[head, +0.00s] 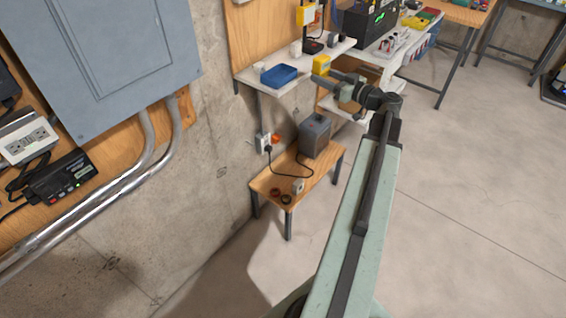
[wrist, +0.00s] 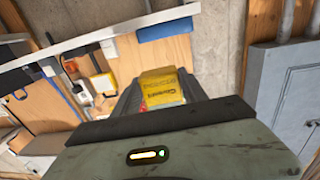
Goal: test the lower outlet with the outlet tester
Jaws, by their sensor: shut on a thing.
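My gripper (head: 324,76) is shut on a yellow block, which I take to be the outlet tester (head: 321,64). In the wrist view the tester (wrist: 162,84) sits between the two dark fingers, with dark print on its face and a bit of red at its lower left. In the head view it is beside the right end of the white shelf. The lower outlet (head: 263,141) is a pale box on the concrete wall, below the shelf and to the left of my gripper. A dark plug and cord come from it, and a small orange thing (head: 276,138) is beside it.
A blue tray (head: 279,76) stands on the white shelf (head: 257,86). Below is a low wooden bench (head: 318,177) with a grey box (head: 315,136) and small rings. A grey panel (head: 110,50) is on the left wall.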

